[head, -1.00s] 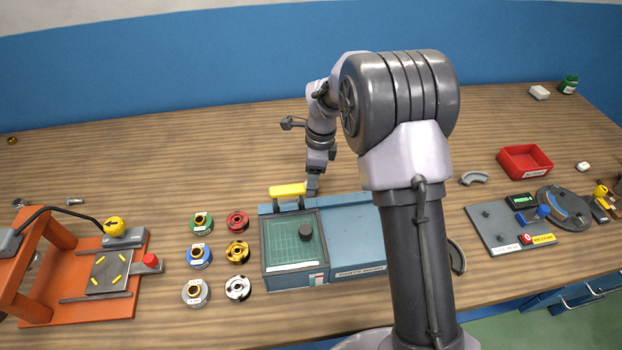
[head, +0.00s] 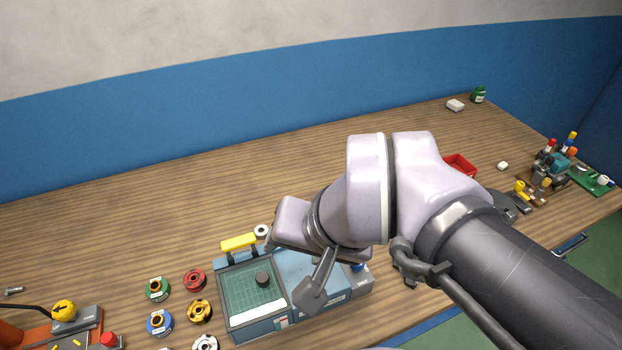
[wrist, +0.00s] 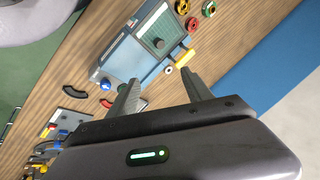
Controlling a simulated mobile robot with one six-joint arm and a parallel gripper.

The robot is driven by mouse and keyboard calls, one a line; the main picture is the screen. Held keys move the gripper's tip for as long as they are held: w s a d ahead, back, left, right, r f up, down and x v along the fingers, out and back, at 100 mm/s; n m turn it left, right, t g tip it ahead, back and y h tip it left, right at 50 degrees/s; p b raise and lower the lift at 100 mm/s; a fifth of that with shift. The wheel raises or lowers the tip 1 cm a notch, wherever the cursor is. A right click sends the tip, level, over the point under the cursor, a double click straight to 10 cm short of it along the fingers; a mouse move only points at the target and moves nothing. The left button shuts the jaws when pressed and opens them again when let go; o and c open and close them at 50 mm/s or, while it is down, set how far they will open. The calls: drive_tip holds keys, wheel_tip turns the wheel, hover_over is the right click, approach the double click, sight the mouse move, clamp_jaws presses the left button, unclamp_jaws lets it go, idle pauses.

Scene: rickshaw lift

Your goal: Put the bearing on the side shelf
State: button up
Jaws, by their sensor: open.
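A small pale ring with a dark hole, probably the bearing (head: 261,231), lies on the bench just behind the blue parts machine. It also shows in the wrist view (wrist: 168,69), beyond the fingertips and beside the yellow handle. My gripper (wrist: 160,84) is open and empty, its two fingers apart above the bench.
The green lid (head: 243,300) has a dark knob, with a yellow handle (head: 239,242) behind it. Several coloured ring parts (head: 195,280) stand left of the machine. A red bin (head: 460,165) is at right. The bench behind the machine is mostly clear.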

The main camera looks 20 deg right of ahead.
drive_tip(key=shift+o, duration=0.4)
drive_tip(key=shift+s+f+n, duration=0.2)
drive_tip(key=shift+s+n, duration=0.05)
drive_tip(key=shift+s, duration=0.3)
drive_tip(key=shift+s+f+n, duration=0.15)
drive_tip(key=shift+s+n, duration=0.1)
drive_tip(key=shift+s, duration=0.25)
drive_tip(key=w+r+m+g+p, duration=0.1)
drive_tip(key=w+r+p, duration=0.1)
drive_tip(key=w, duration=0.5)
drive_tip(key=w+r+m+g+p, duration=0.1)
drive_tip(key=w+r+m+p, duration=0.15)
drive_tip(key=w, duration=0.35)
drive_tip(key=m+g+h+p, duration=0.1)
drive_tip(key=m+g+h, duration=0.1)
drive_tip(key=m+g, duration=0.15)
hover_over(260, 226)
drive_tip(key=s, duration=0.1)
drive_tip(key=f, duration=2.6)
drive_tip(key=shift+s+d+f, duration=0.2)
drive_tip(key=shift+d, duration=0.1)
drive_tip(key=f, duration=0.2)
drive_tip(key=f+b, duration=0.1)
drive_tip(key=f, duration=0.1)
drive_tip(key=f+b, duration=0.1)
drive_tip(key=f, duration=0.1)
drive_tip(key=shift+a, duration=0.35)
drive_tip(key=shift+r, duration=0.1)
drive_tip(key=shift+c, duration=1.1)
clamp_jaws()
